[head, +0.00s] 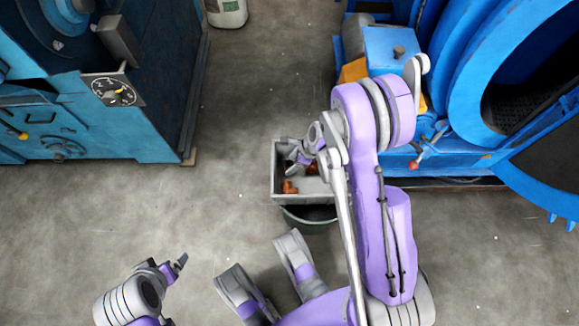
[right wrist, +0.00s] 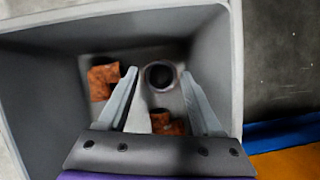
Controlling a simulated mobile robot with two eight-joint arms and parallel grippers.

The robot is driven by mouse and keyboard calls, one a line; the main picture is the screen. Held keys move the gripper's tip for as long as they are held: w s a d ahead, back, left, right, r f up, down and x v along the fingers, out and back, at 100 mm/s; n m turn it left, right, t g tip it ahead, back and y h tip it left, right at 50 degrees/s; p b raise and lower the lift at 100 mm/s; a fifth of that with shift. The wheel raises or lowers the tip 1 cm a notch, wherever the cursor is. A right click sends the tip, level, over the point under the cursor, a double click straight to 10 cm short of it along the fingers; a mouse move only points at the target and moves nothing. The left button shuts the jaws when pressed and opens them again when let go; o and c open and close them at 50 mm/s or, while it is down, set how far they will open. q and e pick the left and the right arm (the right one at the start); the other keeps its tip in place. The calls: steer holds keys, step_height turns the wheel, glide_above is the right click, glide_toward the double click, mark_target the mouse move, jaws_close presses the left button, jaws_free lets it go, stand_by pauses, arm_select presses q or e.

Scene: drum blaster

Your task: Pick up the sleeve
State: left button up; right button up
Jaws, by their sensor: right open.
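In the right wrist view, a hollow round grey piece with a dark bore, which looks like the sleeve (right wrist: 160,77), stands in a grey bin (right wrist: 38,105). My right gripper (right wrist: 160,80) is open, with its fingertips either side of the sleeve in the picture; I cannot tell whether they touch it. The bin shows in the head view (head: 275,172), where my right gripper (head: 300,157) reaches into it and the sleeve cannot be made out. My left gripper (head: 180,264) is at the lower left, away from the bin; its jaw opening is unclear.
Rusty brown pieces (right wrist: 102,80) lie in the bin beside the sleeve. A dark round tub (head: 308,222) is below the bin. A blue machine (head: 400,50) stands close at right, another blue cabinet (head: 130,130) at left.

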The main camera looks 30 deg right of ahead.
steer(key=x, duration=0.2)
steer(key=shift+w+f+b, duration=0.15)
steer(key=shift+f+b, duration=0.15)
jaws_close()
